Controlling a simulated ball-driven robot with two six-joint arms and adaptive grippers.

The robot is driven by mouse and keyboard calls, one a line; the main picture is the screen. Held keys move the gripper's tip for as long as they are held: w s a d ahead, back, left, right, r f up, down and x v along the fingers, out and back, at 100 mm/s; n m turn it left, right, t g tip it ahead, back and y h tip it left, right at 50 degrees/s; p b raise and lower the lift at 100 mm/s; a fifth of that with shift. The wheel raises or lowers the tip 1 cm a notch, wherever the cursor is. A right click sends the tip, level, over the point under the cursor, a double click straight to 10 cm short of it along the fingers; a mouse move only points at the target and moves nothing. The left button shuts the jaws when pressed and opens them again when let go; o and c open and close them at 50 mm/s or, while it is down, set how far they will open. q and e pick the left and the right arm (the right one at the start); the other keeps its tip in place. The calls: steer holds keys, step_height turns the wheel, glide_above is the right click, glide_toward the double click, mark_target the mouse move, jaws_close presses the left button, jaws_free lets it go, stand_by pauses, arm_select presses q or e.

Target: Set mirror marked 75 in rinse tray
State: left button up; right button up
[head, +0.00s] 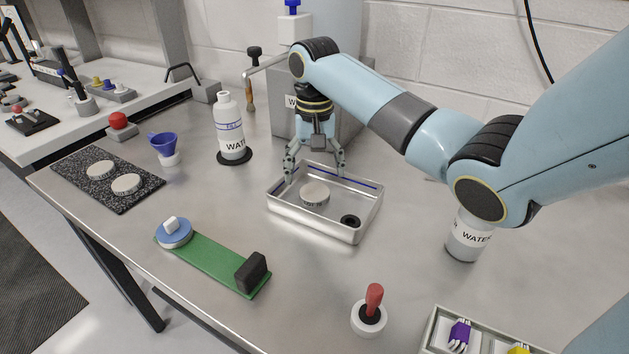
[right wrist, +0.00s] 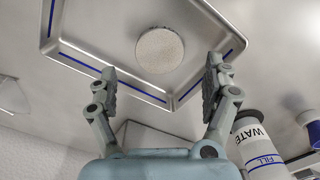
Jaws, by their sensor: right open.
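A pale round mirror disc (head: 314,192) lies flat on the floor of the metal rinse tray (head: 325,226). Its side bears small marks that I cannot read. My right gripper (head: 315,172) is open, pointing down at the tray's back side, with its fingers apart and nothing between them. In the right wrist view the disc (right wrist: 160,49) lies just beyond the open fingertips (right wrist: 162,78), inside the tray wall (right wrist: 85,62), apart from the fingers. Two similar discs (head: 100,170) (head: 127,184) rest on a speckled dark mat (head: 77,186). My left gripper is out of view.
A black drain (head: 350,221) sits in the tray's right corner. A water bottle (head: 231,134) stands behind left, another container (head: 467,240) at right.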

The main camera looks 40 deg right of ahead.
mark_target(314, 192)
step_height(314, 192, up, 7)
steer(key=shift+r, duration=0.15)
stand_by(0.6)
